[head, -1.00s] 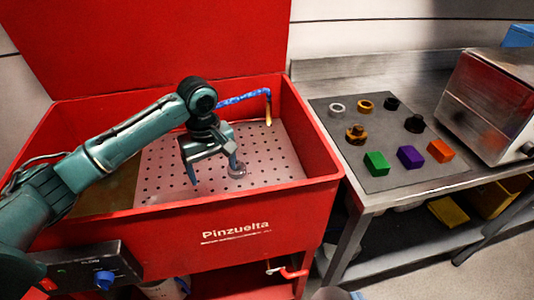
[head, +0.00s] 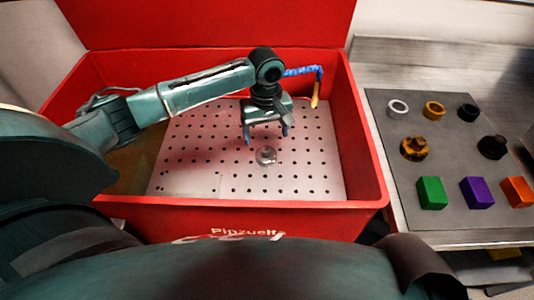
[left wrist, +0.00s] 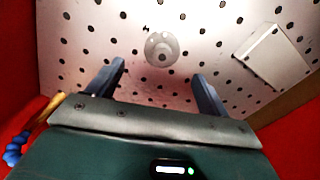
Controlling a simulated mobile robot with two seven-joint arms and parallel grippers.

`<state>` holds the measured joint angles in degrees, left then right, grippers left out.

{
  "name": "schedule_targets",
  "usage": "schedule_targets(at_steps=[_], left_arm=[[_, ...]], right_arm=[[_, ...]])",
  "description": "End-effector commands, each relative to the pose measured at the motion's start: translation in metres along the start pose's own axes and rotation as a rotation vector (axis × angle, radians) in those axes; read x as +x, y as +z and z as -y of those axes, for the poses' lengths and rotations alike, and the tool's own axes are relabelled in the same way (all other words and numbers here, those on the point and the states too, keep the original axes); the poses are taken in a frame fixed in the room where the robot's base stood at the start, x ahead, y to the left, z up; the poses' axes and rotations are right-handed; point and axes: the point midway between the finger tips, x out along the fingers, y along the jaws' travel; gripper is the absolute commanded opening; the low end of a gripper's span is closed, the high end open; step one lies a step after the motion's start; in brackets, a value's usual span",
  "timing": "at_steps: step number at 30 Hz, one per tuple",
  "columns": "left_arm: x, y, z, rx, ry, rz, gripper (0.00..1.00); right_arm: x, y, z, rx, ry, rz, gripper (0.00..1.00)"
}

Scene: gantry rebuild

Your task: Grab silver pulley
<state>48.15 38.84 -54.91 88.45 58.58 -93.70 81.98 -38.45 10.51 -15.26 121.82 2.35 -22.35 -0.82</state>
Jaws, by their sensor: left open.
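The silver pulley (head: 266,155) sits on the perforated plate inside the red wash basin. It also shows in the left wrist view (left wrist: 161,48), a round flanged piece with a raised hub. My left gripper (head: 266,137) is open and empty, fingers pointing down, above the plate and just behind the pulley in the head view. In the left wrist view the pulley lies beyond the open fingertips (left wrist: 158,70), roughly centred between them and apart from both. My right gripper is not in view.
The red basin's walls (head: 368,150) surround the plate. A blue hose with a yellow nozzle (head: 315,92) hangs at the back right. A pale flat rectangle (left wrist: 272,58) lies on the plate. On the right, a grey mat (head: 405,205) holds several rings, dark and gold parts and coloured blocks.

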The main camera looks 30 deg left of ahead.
Motion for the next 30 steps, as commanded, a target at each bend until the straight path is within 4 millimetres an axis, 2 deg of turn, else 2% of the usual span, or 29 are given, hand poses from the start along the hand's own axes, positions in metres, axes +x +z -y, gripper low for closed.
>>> schedule_targets(at_steps=[3, 8, 15, 18, 26, 30], left_arm=[[0.014, 0.0, 0.0, 0.0, 0.0, -0.001, 0.79], [0.024, 0.001, 0.001, 0.0, -0.001, -0.001, 0.79], [0.06, 0.005, 0.004, 0.0, -0.001, 0.0, 0.79], [0.068, 0.005, 0.004, 0.0, 0.0, -0.001, 0.79], [0.07, 0.005, 0.004, 0.001, 0.001, -0.002, 0.79], [0.07, 0.005, 0.004, 0.001, 0.001, -0.002, 0.69]], right_arm=[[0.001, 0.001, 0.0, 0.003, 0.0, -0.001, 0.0], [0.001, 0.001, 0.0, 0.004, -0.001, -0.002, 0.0], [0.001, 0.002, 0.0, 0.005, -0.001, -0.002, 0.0], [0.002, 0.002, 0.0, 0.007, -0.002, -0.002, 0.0], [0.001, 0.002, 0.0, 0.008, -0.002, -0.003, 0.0], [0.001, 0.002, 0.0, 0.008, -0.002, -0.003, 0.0]])
